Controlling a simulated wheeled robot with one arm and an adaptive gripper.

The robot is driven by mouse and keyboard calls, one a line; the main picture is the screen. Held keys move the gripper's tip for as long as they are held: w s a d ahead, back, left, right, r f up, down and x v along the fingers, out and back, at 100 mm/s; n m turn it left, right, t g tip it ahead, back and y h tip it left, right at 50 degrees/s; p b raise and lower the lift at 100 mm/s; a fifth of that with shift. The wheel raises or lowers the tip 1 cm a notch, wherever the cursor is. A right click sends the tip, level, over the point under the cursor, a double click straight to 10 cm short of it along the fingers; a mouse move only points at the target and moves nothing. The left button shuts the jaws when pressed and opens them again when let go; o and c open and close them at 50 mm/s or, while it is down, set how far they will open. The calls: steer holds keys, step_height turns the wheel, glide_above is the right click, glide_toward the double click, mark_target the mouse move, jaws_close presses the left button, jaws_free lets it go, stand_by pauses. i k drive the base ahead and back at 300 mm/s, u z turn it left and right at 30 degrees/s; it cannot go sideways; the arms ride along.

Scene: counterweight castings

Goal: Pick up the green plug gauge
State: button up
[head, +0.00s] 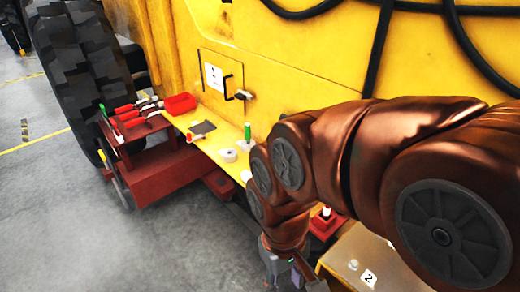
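A small upright green-topped piece (248,132), which looks like the green plug gauge, stands on a white base on the yellow ledge (215,142), just left of my arm. Another slim green piece (102,109) stands at the left end of the red rack, and I cannot tell for certain which is the gauge. My gripper (284,282) hangs at the bottom edge, below and right of the ledge, partly cut off by the frame. It is well apart from both green pieces. Its fingertips do not show clearly, and I cannot tell whether it holds anything.
A red rack (160,170) carries several red-handled tools (130,107). A red tray (180,103), a dark cloth-like piece (203,128) and a white roll (228,155) lie on the ledge. A pale surface marked 2 (340,268) is at the lower right. A large tyre (80,70) stands left; the floor (190,245) is clear.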

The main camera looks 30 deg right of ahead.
mark_target(247, 127)
steer(key=u, duration=1.1)
steer(key=i, duration=0.6)
steer(key=z, duration=0.55)
steer(key=i, duration=0.8)
steer(key=z, duration=0.65)
